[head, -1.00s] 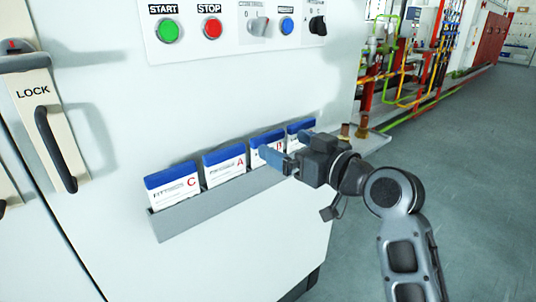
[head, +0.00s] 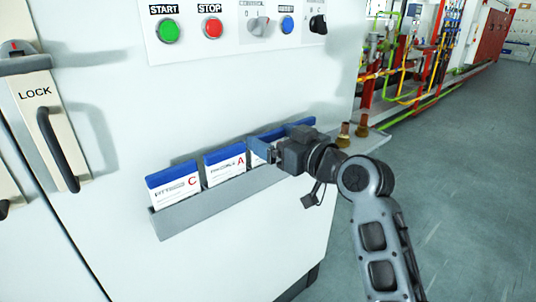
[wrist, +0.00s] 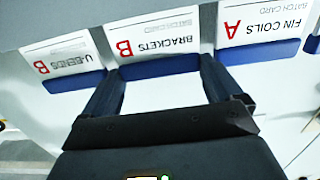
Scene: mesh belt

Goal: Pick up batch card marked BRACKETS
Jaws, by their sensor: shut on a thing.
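The BRACKETS batch card (wrist: 172,47), white with a red B and a blue edge, is in the middle of the wrist view, upside down there. My gripper (wrist: 160,70) has one finger at each side of its blue edge and is shut on it. In the head view my gripper (head: 264,150) is at the third card from the left in the grey rack (head: 215,203).
The FIN COILS card (wrist: 255,30), marked A, stands close on one side, and the U-BENDS card (wrist: 62,62) on the other. A card marked C (head: 175,190) is at the rack's left end. Control buttons (head: 212,28) are above. Brass fittings (head: 343,133) stand at the right.

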